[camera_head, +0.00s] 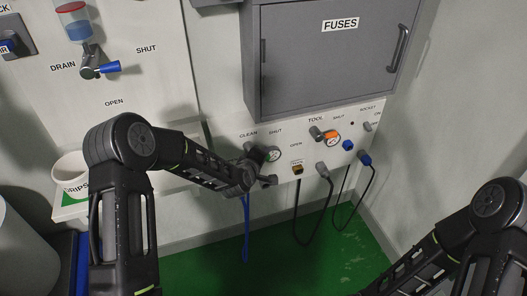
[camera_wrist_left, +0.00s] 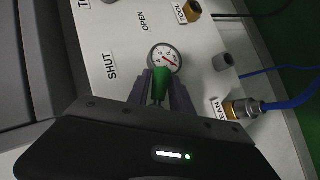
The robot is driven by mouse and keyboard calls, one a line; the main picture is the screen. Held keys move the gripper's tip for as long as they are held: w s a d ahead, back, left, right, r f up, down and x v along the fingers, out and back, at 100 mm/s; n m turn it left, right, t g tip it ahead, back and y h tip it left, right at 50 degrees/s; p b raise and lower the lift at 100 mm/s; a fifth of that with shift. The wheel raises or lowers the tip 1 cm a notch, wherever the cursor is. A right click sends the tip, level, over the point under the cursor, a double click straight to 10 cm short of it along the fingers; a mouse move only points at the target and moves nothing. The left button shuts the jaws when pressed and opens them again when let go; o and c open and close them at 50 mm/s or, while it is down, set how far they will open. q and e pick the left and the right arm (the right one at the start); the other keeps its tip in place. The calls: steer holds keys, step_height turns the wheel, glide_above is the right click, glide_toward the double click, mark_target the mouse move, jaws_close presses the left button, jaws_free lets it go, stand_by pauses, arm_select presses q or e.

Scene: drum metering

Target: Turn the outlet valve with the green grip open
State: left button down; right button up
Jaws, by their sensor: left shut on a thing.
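The outlet valve's green grip (camera_wrist_left: 161,88) is in the wrist view, in front of a round white gauge (camera_wrist_left: 165,58). My left gripper (camera_wrist_left: 160,80) is shut on this grip, one finger on each side. The SHUT label (camera_wrist_left: 111,66) is left of the grip and the OPEN label (camera_wrist_left: 143,21) is farther up. In the head view my left arm reaches to the CLEAN valve on the white panel, beside its gauge (camera_head: 272,154). The arm and hand hide most of that valve. My right arm enters at the lower right, with its gripper out of the picture.
A TOOL valve with an orange grip (camera_head: 331,137) is to the right on the panel. A grey FUSES cabinet (camera_head: 325,55) overhangs it. A blue hose (camera_head: 246,230) and dark cables (camera_head: 297,215) hang below. A blue-gripped drain valve (camera_head: 109,68) is at upper left.

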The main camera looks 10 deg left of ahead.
arm_select(q)
steer(key=shift+s+a+f+m+g+y+p, duration=0.45)
steer(key=shift+m+g+y+p, duration=0.65)
steer(key=shift+p, duration=1.3)
steer(key=shift+s+a+f+m+g+y+p, duration=0.2)
steer(key=shift+a+m+g+y+p, duration=0.85)
steer(key=shift+p, duration=1.4)
steer(key=shift+s+f+m+g+y+p, duration=0.35)
steer(key=shift+g+y+p, duration=0.4)
steer(key=shift+y+p, duration=1.25)
steer(key=shift+w+h+p, duration=0.1)
steer(key=shift+h+p, duration=0.3)
steer(key=shift+h, duration=0.05)
steer(key=c, duration=1.1)
jaws_free()
steer(key=shift+c, duration=0.2)
steer(key=b+v, duration=0.1)
steer(key=v, duration=0.6)
steer(key=shift+s+d+r, duration=0.2)
steer(key=shift+s, duration=0.05)
